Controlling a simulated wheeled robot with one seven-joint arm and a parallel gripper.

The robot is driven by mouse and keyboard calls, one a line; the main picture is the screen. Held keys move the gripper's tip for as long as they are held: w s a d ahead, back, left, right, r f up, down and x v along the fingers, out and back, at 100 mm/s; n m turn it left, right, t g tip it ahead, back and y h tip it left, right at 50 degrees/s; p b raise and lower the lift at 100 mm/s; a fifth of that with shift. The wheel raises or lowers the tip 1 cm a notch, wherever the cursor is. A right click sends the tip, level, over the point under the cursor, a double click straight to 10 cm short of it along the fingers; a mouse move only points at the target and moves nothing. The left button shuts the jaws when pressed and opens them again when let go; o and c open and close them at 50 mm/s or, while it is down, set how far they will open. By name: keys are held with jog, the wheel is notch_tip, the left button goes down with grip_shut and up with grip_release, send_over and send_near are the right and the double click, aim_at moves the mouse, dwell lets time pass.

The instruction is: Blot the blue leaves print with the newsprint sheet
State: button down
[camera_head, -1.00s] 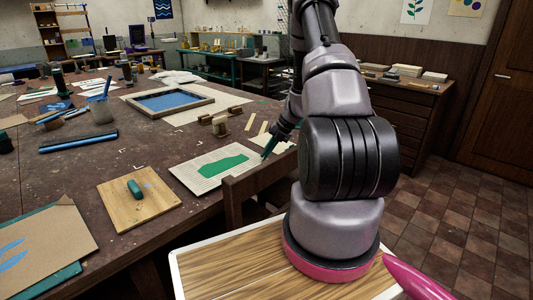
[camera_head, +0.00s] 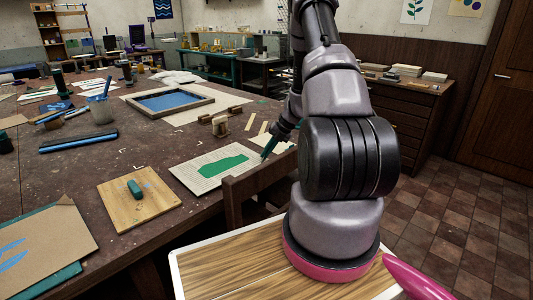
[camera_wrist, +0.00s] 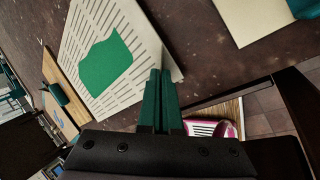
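The newsprint sheet (camera_head: 205,162), pale with rows of grey lines and a green patch, lies on the table's near right edge. It also shows in the wrist view (camera_wrist: 75,35). My gripper (camera_head: 266,154) is at the sheet's right corner. In the wrist view its green fingers (camera_wrist: 159,74) are together, overlapping the sheet's corner, which looks shaded and perhaps raised. I cannot tell whether paper is pinched between them. The blue leaves print (camera_head: 48,232), blue leaf shapes on brown board, lies at the table's near left, partly out of frame, well away from my gripper.
A wooden board (camera_head: 112,205) with a green block lies between print and sheet. A chair back (camera_head: 234,205) rises near the sheet.

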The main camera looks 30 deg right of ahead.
jog(key=shift+r, duration=0.15)
jog(key=shift+r, duration=2.35)
